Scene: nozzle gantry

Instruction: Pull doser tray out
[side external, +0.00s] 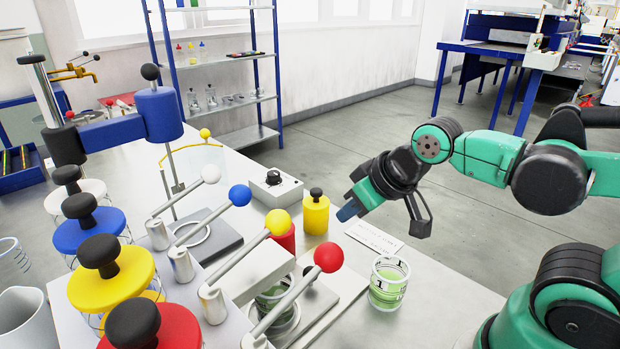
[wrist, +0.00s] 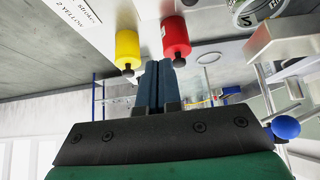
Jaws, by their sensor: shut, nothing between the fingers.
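A pale flat slab (side external: 337,290) under the levers looks like the doser tray. A small dark knob shows above it, and a glass with green liquid (side external: 272,298) stands at its left part, partly hidden by the red-balled lever. I cannot tell how far the tray is slid out. My gripper (side external: 349,209) is in the air above the table's right edge, to the upper right of the tray and apart from it. In the wrist view its blue-grey fingers (wrist: 159,84) are shut and empty, in line with the gap between a yellow bottle (wrist: 127,47) and a red bottle (wrist: 176,38).
A control box (side external: 277,188) and a printed card (side external: 374,236) are nearby. Open floor lies beyond the table.

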